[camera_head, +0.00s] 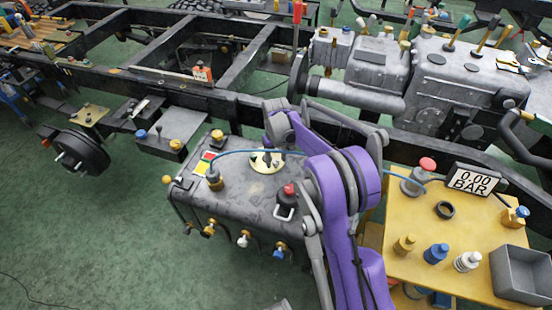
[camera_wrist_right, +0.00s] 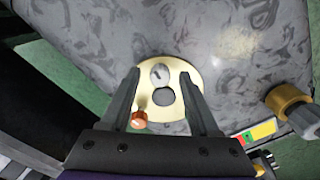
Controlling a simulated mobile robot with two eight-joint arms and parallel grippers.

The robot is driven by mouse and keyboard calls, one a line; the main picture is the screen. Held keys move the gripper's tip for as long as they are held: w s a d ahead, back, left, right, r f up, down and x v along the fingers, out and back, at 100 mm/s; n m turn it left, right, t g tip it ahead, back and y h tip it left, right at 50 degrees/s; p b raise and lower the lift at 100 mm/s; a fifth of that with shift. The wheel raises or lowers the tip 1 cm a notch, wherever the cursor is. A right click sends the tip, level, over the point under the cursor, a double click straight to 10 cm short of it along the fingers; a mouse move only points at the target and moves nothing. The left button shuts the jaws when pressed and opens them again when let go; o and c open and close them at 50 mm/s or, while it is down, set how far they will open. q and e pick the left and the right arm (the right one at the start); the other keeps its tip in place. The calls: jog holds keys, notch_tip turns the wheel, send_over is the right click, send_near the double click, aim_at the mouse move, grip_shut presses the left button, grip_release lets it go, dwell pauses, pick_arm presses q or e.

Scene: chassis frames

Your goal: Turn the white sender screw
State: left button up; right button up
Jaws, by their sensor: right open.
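A round brass sender plate (camera_head: 257,165) lies on top of the dark grey tank (camera_head: 235,190). In the right wrist view the plate (camera_wrist_right: 180,69) carries a white-silver screw head (camera_wrist_right: 160,73), a dark round hole and an orange-copper post (camera_wrist_right: 139,119). My right gripper (camera_wrist_right: 160,78) is open over the plate. Its two fingers stand apart on either side of the white screw, with nothing visible gripped between them; I cannot tell the height gap. In the head view my right gripper (camera_head: 268,148) points down at the plate and partly hides it. My left gripper is not in view.
A yellow table (camera_head: 420,275) with fittings, a grey bin (camera_head: 522,272) and a 0.00 BAR display (camera_head: 473,181) is at right. Chassis rails run behind.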

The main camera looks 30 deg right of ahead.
aim_at(276, 162)
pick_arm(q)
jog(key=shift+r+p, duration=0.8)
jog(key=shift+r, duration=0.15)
pick_arm(e)
notch_tip(276, 162, up, 11)
jog(key=s+a+r+t+p, duration=0.1)
jog(key=s+a+r+p, duration=0.2)
jog(key=s+a+r, duration=0.4)
pick_arm(q)
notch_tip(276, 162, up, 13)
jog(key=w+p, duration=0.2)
jog(key=p, duration=0.7)
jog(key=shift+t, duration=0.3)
pick_arm(e)
jog(key=s+a+r+t, duration=0.1)
jog(key=s+a+r, duration=0.1)
jog(key=s, duration=0.5)
jog(key=s+a+r+t, duration=0.2)
jog(key=s+a, duration=0.1)
jog(key=s, duration=0.4)
jog(key=s+a+r+t, duration=0.1)
jog(key=s+a+r, duration=0.1)
jog(key=s, duration=0.5)
jog(key=shift+s+a, duration=0.4)
jog(key=shift+a, duration=0.3)
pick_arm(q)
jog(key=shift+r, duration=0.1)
pick_arm(e)
jog(key=shift+r, duration=0.1)
